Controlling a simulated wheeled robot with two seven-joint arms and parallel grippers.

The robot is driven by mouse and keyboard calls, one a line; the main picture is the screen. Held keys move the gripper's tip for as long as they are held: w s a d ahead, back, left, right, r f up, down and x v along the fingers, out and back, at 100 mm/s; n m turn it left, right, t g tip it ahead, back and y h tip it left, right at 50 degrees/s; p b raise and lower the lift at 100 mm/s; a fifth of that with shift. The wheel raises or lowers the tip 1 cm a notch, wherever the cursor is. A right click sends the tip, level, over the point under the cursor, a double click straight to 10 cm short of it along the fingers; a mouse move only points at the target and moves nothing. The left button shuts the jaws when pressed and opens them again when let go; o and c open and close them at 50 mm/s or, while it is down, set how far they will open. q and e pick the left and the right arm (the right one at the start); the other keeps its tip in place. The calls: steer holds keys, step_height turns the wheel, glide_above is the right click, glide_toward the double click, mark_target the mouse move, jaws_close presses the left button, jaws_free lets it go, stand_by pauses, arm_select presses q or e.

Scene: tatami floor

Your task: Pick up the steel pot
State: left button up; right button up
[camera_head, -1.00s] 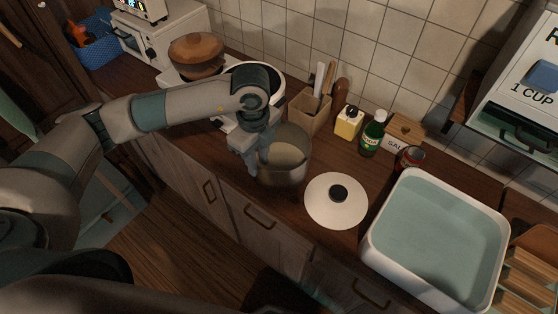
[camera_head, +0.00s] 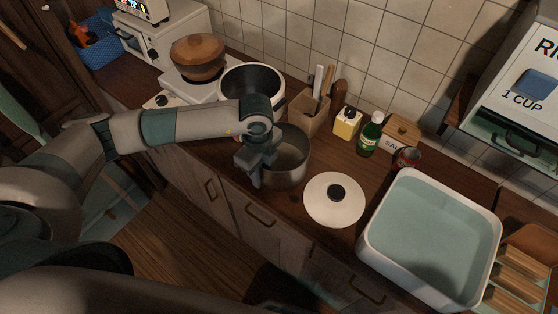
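The steel pot (camera_head: 293,160) stands upright on the wooden counter, open at the top. My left gripper (camera_head: 259,174) is at the pot's left rim, pointing down, and hides that part of the rim and wall. The fingers overlap the pot's near-left side in the picture. I cannot tell whether they are closed on the wall. My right gripper is not in view.
A white lid (camera_head: 326,208) with a black knob lies right of the pot. A utensil holder (camera_head: 307,114), yellow bottle (camera_head: 346,123) and green bottle (camera_head: 370,134) stand behind. A white-rimmed basin (camera_head: 375,243) is right. A large pot (camera_head: 279,92) stands behind my arm.

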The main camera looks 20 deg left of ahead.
arm_select(q)
jaws_close()
steer(key=shift+s, duration=0.1)
steer(key=shift+s+f, duration=0.1)
steer(key=shift+f, duration=0.05)
stand_by(1.0)
